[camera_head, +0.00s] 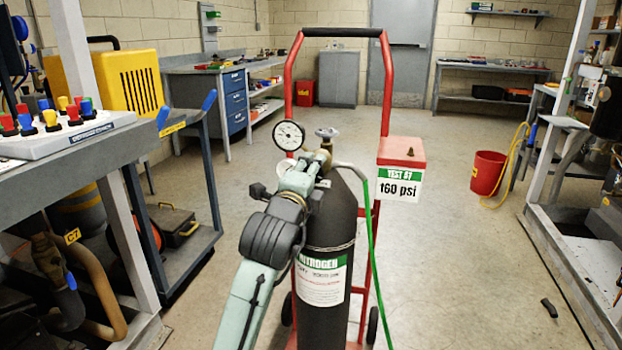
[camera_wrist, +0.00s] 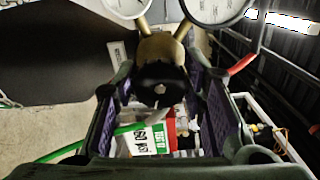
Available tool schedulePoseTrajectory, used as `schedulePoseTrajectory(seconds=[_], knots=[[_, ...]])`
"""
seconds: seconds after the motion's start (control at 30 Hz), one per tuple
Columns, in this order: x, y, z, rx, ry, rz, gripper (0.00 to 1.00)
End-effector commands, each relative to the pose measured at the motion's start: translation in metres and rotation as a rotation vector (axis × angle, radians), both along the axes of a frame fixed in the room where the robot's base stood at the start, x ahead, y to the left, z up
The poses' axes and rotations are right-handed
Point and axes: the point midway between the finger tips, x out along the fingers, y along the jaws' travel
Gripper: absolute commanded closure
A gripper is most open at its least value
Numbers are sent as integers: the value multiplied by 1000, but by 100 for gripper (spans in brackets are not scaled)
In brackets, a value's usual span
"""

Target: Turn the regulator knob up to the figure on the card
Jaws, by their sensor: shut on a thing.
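My gripper (camera_head: 300,178) reaches up to the brass regulator (camera_head: 326,150) on the black nitrogen cylinder (camera_head: 332,225). In the wrist view my gripper (camera_wrist: 160,98) has its purple-lined fingers on either side of the dark regulator knob (camera_wrist: 158,84), shut on it. The head view hides the knob behind my gripper. A white round gauge (camera_head: 289,135) faces the head camera; its figures are too small to read. A second gauge is partly hidden below it. The card (camera_head: 400,186) reads 160 psi and hangs from a red-topped box; it shows upside down in the wrist view (camera_wrist: 146,141).
The cylinder stands on a red hand cart (camera_head: 385,90). A green hose (camera_head: 371,250) runs down its right side. A bench with coloured knobs (camera_head: 60,130) is at left, a rack frame (camera_head: 570,220) at right. A red bucket (camera_head: 487,173) stands on open floor.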

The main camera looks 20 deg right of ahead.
Motion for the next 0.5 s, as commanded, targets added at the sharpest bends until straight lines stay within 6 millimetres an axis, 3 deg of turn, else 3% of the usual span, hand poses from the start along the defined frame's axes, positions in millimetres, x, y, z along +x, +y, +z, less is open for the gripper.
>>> schedulePoseTrajectory(seconds=[0.5], knots=[[0,-1,0,35,-22,-2,90]])
